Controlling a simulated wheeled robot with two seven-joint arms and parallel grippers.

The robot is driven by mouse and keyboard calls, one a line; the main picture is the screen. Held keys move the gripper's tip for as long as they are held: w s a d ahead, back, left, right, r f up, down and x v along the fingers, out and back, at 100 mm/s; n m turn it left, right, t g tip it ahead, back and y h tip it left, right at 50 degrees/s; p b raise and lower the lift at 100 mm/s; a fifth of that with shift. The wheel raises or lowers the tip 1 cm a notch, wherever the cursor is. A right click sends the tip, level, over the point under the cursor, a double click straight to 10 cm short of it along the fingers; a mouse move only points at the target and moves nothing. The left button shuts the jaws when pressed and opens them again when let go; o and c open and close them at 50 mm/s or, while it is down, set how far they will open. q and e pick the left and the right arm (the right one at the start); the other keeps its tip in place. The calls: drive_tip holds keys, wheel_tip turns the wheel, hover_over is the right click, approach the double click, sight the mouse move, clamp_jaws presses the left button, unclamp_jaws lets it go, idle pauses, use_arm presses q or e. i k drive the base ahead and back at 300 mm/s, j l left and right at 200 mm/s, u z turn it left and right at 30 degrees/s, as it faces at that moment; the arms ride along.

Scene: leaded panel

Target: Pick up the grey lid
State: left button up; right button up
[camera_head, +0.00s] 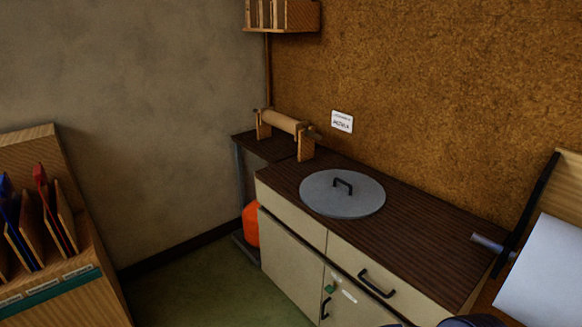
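The grey lid (325,198) is a flat round disc with a dark arched handle (343,185) on top. It lies on the dark wooden top of a cream cabinet, near the middle of the view. Nothing touches its handle. Neither of my grippers shows in the head view. A small dark shape at the bottom edge is cut off, and I cannot tell what it is.
A wooden roller stand (284,122) stands behind the lid at the left. The cabinet top (430,235) is bare to the lid's right. A slanted board with a white sheet (545,270) is at the right. A wooden rack (85,275) stands at the left, with green floor (200,280) between.

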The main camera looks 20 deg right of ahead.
sight(340, 194)
drive_tip(key=i+z, duration=0.1)
drive_tip(key=i, duration=0.5)
drive_tip(key=i+j+z, duration=0.1)
drive_tip(key=i, duration=0.5)
drive_tip(key=i+j+z, duration=0.1)
drive_tip(key=i, duration=0.5)
drive_tip(key=i+j+z, duration=0.15)
drive_tip(key=i+z, duration=0.25)
drive_tip(key=i+j+z, duration=0.2)
drive_tip(key=z, duration=0.15)
drive_tip(key=i+j+z, duration=0.55)
drive_tip(key=j+z, duration=0.2)
drive_tip(key=i+j+z, duration=0.15)
drive_tip(key=j, duration=0.15)
drive_tip(key=j+z, duration=0.15)
drive_tip(key=i+j, duration=0.05)
drive_tip(key=j, duration=0.05)
